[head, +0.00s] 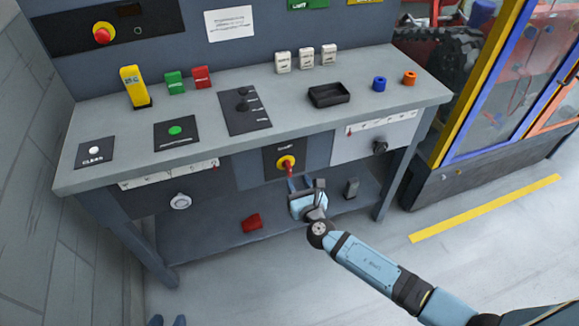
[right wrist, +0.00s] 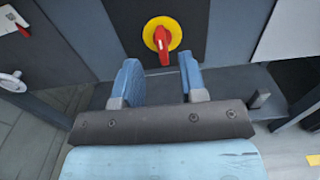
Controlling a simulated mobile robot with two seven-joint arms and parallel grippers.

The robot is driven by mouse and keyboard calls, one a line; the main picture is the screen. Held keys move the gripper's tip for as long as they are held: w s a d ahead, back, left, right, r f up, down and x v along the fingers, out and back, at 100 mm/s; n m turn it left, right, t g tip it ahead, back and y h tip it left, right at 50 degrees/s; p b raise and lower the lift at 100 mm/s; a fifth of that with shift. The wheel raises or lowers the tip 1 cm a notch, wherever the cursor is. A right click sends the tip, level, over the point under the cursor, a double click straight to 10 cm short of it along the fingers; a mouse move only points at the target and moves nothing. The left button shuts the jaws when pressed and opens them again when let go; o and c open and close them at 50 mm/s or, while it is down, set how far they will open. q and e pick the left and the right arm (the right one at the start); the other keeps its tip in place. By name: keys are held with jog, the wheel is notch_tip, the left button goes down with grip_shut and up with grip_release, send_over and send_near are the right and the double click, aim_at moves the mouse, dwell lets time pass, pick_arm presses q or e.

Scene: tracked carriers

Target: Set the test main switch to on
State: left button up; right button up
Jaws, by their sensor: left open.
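The main switch (head: 286,161) is a red rotary handle on a yellow disc, on a dark panel at the front of the bench. Its handle points roughly down; the lettering above is too small to read. It also shows at the top middle of the right wrist view (right wrist: 162,40). My right gripper (head: 300,185) is open and empty just below and in front of it. In the right wrist view, its blue fingers (right wrist: 160,78) are spread left and right of the handle's lower end, apart from it.
The grey bench (head: 400,92) carries a yellow device (head: 133,85), green and red blocks, a black tray (head: 328,94) and push buttons. A red object (head: 251,223) lies on the lower shelf. A glazed cage stands right.

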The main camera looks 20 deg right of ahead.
aim_at(291, 168)
jog(key=w, duration=0.7)
jog(key=shift+w+a+b, duration=0.1)
jog(key=shift+w+b, duration=0.1)
jog(key=shift+b, duration=0.15)
grip_shut()
